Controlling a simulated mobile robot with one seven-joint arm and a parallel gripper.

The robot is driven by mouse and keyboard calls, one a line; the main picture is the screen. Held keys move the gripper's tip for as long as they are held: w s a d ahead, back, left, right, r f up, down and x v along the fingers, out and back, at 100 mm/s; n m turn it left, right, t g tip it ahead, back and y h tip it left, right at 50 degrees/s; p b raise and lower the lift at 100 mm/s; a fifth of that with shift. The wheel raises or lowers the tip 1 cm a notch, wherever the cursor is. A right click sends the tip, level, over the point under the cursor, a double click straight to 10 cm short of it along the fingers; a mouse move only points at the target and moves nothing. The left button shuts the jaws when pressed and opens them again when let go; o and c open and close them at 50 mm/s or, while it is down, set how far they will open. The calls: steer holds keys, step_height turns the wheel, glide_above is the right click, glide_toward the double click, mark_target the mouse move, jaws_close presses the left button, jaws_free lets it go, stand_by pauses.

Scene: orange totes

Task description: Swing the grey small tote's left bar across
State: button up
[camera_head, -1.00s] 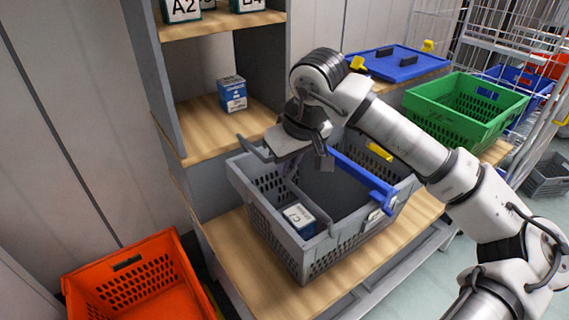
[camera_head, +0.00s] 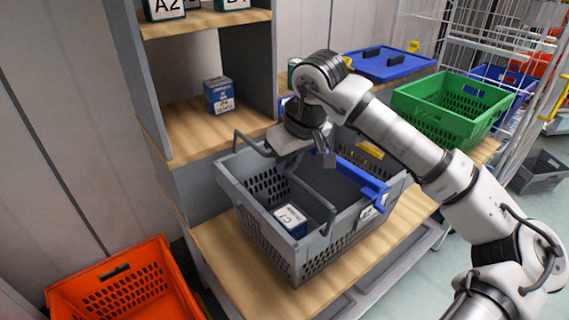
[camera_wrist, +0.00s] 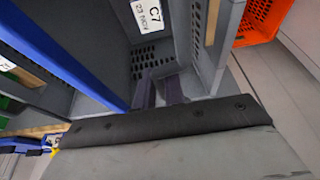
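The grey small tote (camera_head: 262,240) stands on the wooden bench. Its grey left bar (camera_head: 312,191) is raised and leans inward over the opening. Its blue right bar (camera_head: 362,182) lies along the right side; it also runs down the left of the wrist view (camera_wrist: 65,52). A blue and white box labelled C7 (camera_head: 291,219) sits inside and shows in the wrist view (camera_wrist: 147,16). My gripper (camera_head: 290,165) points down at the tote, close to the grey bar. Its two dark fingers (camera_wrist: 160,90) show in the wrist view, but their contact with the bar is unclear.
A shelf with a blue box (camera_head: 219,96) stands behind left. An orange tote (camera_head: 125,290) is at lower left. A green tote (camera_head: 450,112) and a blue lid (camera_head: 388,64) are at back right, near a wire cage. Some bare bench (camera_head: 235,243) shows left of the grey tote.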

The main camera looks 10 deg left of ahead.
steer(key=shift+w+d+f, duration=0.1)
steer(key=shift+f, duration=0.1)
steer(key=shift+w+d+f+b, duration=0.2)
steer(key=shift+f+b, duration=0.25)
steer(key=shift+f, duration=0.05)
steer(key=shift+w+d+f+b, duration=0.15)
steer(key=shift+d+f+b, duration=0.05)
steer(key=shift+f+b, duration=0.25)
steer(key=o, duration=1)
steer(key=shift+r, duration=0.15)
steer(key=shift+o, duration=0.2)
step_height(320, 180, up, 10)
steer(key=p, duration=0.6)
